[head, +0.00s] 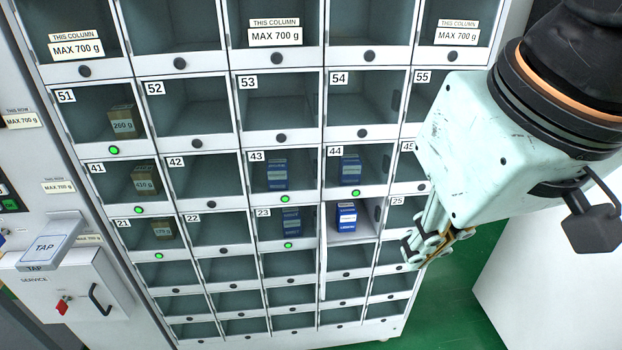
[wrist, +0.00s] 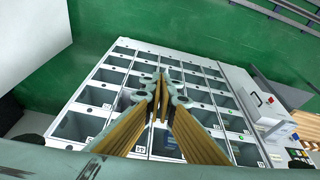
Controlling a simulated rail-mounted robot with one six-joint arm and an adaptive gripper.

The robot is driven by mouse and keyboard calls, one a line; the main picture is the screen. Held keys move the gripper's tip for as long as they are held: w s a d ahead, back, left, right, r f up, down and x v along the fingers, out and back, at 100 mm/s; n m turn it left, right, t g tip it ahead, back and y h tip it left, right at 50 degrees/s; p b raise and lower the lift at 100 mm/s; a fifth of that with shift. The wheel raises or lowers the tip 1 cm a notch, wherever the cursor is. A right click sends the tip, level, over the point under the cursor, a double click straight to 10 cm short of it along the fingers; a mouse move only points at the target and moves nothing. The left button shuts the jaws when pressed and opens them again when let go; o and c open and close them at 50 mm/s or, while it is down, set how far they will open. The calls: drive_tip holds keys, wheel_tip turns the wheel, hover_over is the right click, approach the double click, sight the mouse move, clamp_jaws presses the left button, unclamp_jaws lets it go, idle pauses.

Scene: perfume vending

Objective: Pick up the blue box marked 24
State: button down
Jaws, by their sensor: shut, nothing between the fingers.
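A blue box (head: 346,216) with a white label stands upright in the compartment between those marked 23 and 25. That compartment is open, and its door (head: 323,252) appears swung outward, seen nearly edge-on at its left side. No number 24 is readable there. My gripper (head: 428,252) is to the right of the blue box, apart from it, in front of the cabinet's right side. In the wrist view my gripper (wrist: 162,84) is shut and empty, its fingers covering the middle of the cabinet.
Similar blue boxes stand in compartments 43 (head: 277,174), 44 (head: 350,168) and 23 (head: 291,221). Brown boxes stand in 51 (head: 124,122), 41 (head: 144,180) and 21 (head: 163,230). A white block (head: 550,275) stands at lower right, with green floor (head: 455,310) between.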

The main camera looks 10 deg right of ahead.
drive_tip(key=c, duration=1.8)
unclamp_jaws()
drive_tip(key=shift+o, duration=0.2)
drive_tip(key=shift+a, duration=0.1)
